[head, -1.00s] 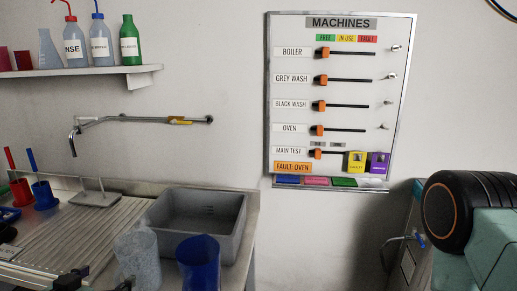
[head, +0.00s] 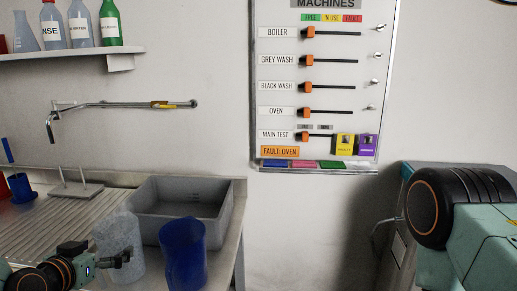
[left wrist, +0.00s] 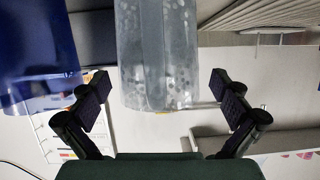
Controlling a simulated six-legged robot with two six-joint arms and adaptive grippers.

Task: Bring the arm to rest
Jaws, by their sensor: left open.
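My left arm comes in at the bottom left of the head view. Its gripper (head: 122,257) shows in front of a grey speckled cylindrical container (head: 112,236) on the bench. In the left wrist view the two dark fingers (left wrist: 160,82) stand wide apart with nothing clamped between them. The grey container (left wrist: 158,50) shows above and between the fingertips there; I cannot tell how near it is. A blue container (head: 184,255) stands to its right in the head view. My right gripper is not in view.
A grey basin (head: 147,226) sits behind the containers, beside a ribbed draining board (head: 60,225). A bottle shelf (head: 60,55) and a swing tap (head: 120,105) are on the wall. A machine board (head: 378,100) hangs at centre right. Floor space lies right of the bench.

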